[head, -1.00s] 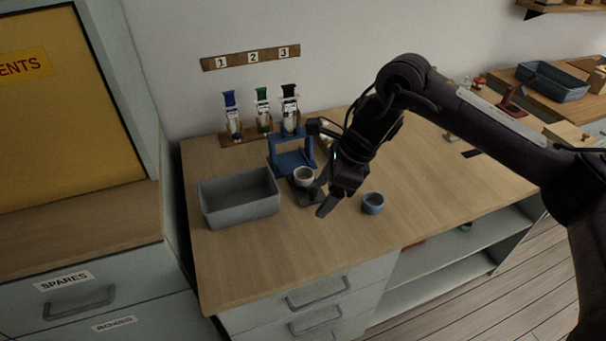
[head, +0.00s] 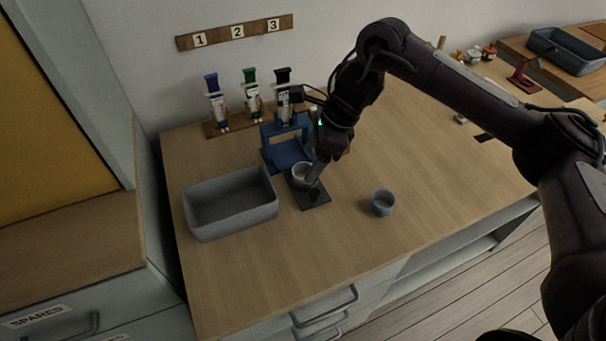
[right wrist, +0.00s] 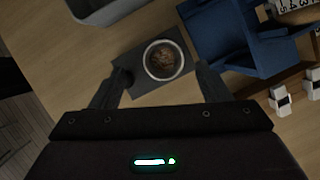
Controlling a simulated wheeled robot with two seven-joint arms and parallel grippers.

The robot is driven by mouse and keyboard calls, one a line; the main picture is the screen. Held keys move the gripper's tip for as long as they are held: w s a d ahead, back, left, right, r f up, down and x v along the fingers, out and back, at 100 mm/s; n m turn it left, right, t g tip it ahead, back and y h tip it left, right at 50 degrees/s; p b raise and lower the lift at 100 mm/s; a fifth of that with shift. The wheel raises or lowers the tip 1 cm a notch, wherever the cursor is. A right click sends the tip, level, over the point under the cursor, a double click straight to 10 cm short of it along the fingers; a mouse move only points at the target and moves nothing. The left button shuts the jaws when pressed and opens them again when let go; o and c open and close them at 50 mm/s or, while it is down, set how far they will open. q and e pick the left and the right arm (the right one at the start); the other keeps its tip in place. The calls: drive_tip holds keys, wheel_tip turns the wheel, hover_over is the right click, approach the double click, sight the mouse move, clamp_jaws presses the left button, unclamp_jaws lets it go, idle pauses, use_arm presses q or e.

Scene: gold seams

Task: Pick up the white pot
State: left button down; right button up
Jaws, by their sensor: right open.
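The white pot (head: 301,172) is a small round cup standing on a dark flat plate (head: 316,197) on the wooden worktop. In the right wrist view the white pot (right wrist: 164,60) shows from above with brown contents, and the dark plate (right wrist: 150,89) lies under it. My right gripper (head: 313,178) is at the pot, partly covering it in the head view. In the right wrist view its two fingers (right wrist: 163,80) are spread apart, with the pot ahead and between their tips. Whether a finger touches the pot cannot be told. My left gripper is not in view.
A blue stand (head: 286,149) is close behind the pot. A grey bin (head: 233,226) stands to the left. A small blue cup (head: 383,203) is to the right. Several syringe-like tubes stand in a wooden rack (head: 216,130) at the back. The front worktop is clear.

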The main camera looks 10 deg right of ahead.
sight(306, 166)
drive_tip(key=x, duration=0.2)
drive_tip(key=p+x, duration=0.1)
drive_tip(key=x, duration=0.1)
drive_tip(key=shift+w+d, duration=0.25)
drive_tip(key=shift+a+f, duration=0.1)
drive_tip(key=c, duration=0.6)
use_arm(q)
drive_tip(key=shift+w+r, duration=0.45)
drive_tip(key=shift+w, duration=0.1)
use_arm(e)
drive_tip(key=c, duration=0.5)
drive_tip(key=shift+o, duration=0.2)
